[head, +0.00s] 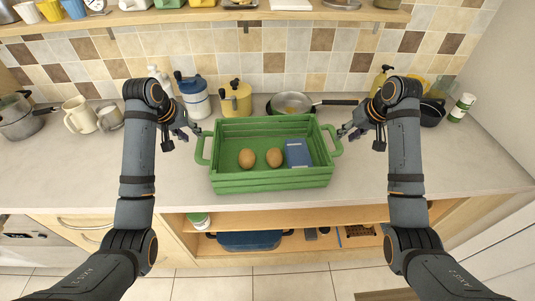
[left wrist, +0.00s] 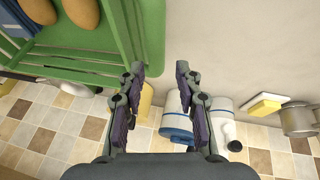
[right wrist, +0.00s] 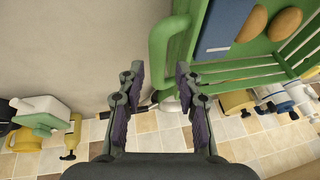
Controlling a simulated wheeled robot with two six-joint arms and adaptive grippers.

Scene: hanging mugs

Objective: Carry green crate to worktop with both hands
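The green crate (head: 270,180) sits upright on the worktop (head: 120,175), with two brown potatoes (head: 262,158) and a blue box (head: 297,153) inside. It also shows in the left wrist view (left wrist: 70,57) and the right wrist view (right wrist: 240,66). My left gripper (head: 195,130) is open and empty near the crate's left handle (head: 203,149), apart from it. My right gripper (head: 343,132) is open and empty close to the right handle (head: 334,140). In the right wrist view the right handle (right wrist: 160,50) lies just beyond the fingertips (right wrist: 160,75). In the left wrist view the fingertips (left wrist: 160,72) point beside the crate.
Behind the crate stand a blue-lidded canister (head: 193,97), a yellow pot (head: 235,100) and a pan (head: 291,104). Mugs (head: 79,115) stand at the left, a dark pot (head: 431,113) at the right. The worktop's front strip is clear. An open shelf (head: 300,242) lies below.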

